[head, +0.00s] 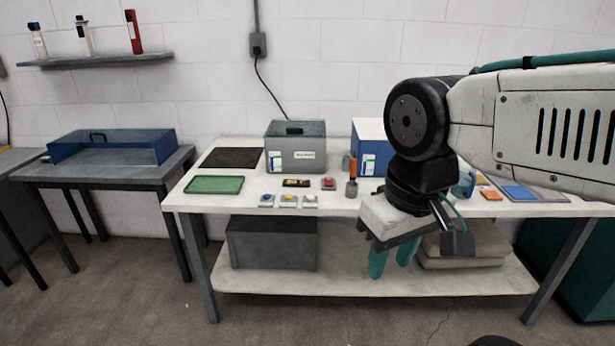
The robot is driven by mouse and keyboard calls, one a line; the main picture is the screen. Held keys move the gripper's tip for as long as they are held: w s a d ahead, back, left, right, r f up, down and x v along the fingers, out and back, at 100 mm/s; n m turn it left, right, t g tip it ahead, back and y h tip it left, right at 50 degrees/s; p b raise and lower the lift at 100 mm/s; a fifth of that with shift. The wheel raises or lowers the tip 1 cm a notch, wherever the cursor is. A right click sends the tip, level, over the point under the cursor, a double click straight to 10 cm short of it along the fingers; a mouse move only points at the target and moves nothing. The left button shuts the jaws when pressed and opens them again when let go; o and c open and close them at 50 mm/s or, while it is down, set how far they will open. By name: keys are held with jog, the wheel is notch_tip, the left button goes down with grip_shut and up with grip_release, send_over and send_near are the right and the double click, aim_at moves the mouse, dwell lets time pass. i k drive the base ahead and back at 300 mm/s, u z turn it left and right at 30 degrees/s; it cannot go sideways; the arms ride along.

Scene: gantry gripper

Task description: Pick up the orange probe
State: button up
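An upright orange-topped piece, likely the orange probe (353,168), stands in a grey base on the white table, just left of my arm. A second reddish piece (346,160) shows close behind it, and I cannot tell its shape. My gripper (392,262) hangs in front of the table's front edge, pointing down, to the right of and lower in the picture than the probe. Its two teal fingers are apart with nothing between them. My arm hides part of the table to the right of the probe.
A grey toolbox (296,155) and a blue-and-white box (368,142) stand behind the probe. Small button blocks (289,201), a red-topped block (328,184) and a green tray (214,185) lie to the left. A blue pad (518,193) lies at the right.

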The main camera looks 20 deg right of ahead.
aim_at(354, 161)
jog(key=u, duration=0.15)
jog(key=i, duration=0.7)
jog(key=z, duration=0.65)
jog(key=i, duration=0.4)
jog(key=z, duration=0.4)
